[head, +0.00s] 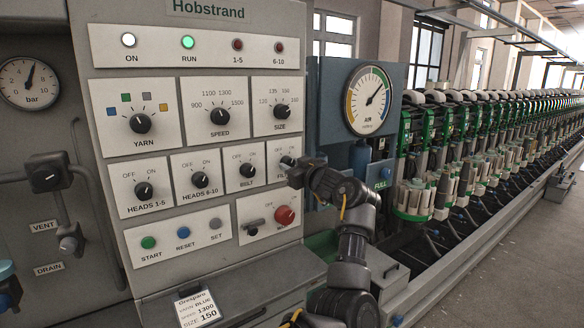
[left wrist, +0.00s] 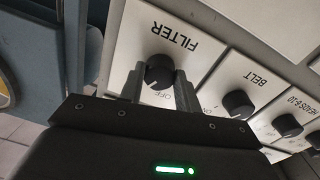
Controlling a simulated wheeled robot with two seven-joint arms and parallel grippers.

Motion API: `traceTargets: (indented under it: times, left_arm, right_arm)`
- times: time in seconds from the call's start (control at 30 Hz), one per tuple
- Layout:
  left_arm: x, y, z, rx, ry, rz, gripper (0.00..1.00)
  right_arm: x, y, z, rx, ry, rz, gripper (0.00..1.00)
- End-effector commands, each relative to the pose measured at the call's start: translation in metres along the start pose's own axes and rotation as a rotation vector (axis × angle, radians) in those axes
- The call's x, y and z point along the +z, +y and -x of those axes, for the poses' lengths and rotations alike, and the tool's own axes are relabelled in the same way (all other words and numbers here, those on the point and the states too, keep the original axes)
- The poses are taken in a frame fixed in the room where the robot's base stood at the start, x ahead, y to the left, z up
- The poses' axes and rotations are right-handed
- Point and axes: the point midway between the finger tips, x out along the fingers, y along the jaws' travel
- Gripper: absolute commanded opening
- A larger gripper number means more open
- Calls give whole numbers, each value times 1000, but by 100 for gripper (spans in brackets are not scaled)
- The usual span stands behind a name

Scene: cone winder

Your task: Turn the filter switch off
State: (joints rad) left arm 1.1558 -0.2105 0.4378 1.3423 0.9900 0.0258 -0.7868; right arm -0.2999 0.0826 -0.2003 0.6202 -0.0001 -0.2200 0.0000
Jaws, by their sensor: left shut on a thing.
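The filter switch is a round black knob, seen in the left wrist view (left wrist: 159,72) on a white plate marked FILTER (left wrist: 175,36). In the head view the knob (head: 286,161) shows at the right edge of the panel, partly covered by my gripper. My left gripper (left wrist: 159,88) has one finger on each side of the knob and is shut on it. The OFF label shows between the fingers; the ON label is hidden in the wrist view. I cannot tell for sure where the knob's pointer stands. My right gripper is not in view.
The belt switch (head: 247,170) sits just left of the filter switch, and the size dial (head: 281,112) is above. A red knob (head: 285,215) is below. A blue box with an air gauge (head: 369,100) stands right of the panel.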

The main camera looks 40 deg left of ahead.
Motion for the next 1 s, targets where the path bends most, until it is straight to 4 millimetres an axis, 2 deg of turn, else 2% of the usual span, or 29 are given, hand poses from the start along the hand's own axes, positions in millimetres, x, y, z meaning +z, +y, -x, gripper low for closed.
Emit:
traceTargets:
  times: [0.27,0.73,0.87,1.0]
  left_arm:
    - [2,0,0,3,9,169,10]
    - [3,1,0,7,28,608,10]
    - [3,2,1,8,33,720,10]
    - [2,2,0,9,37,824,10]
  right_arm:
    - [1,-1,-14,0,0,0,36]
    - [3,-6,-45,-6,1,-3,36]
    - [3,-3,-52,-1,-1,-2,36]
    - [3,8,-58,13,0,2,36]
